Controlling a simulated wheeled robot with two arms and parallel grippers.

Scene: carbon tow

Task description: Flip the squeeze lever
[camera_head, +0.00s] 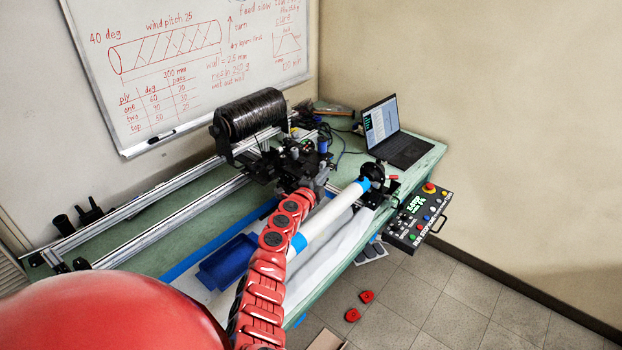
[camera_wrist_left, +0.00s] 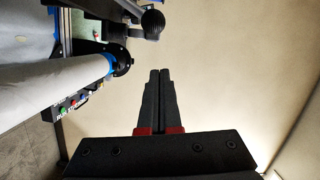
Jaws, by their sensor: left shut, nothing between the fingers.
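In the left wrist view a dark arm with a rounded black knob (camera_wrist_left: 152,22) stands above my left gripper's fingertips. It may be the squeeze lever, but I cannot tell for sure. My left gripper (camera_wrist_left: 159,72) has its two black fingers pressed together, with nothing between them and a gap below the knob. In the head view my red left arm reaches over the winding bench, and its gripper end merges with the dark carriage (camera_head: 290,158), so its fingertips and the lever cannot be made out there. My right gripper is not in view.
A white mandrel tube (camera_head: 325,220) with blue ends runs beside my arm to a black chuck (camera_head: 374,172). A black tow spool (camera_head: 248,115) is behind the carriage. A laptop (camera_head: 395,132) and control panel (camera_head: 418,216) are at right. Two red pieces lie on the floor.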

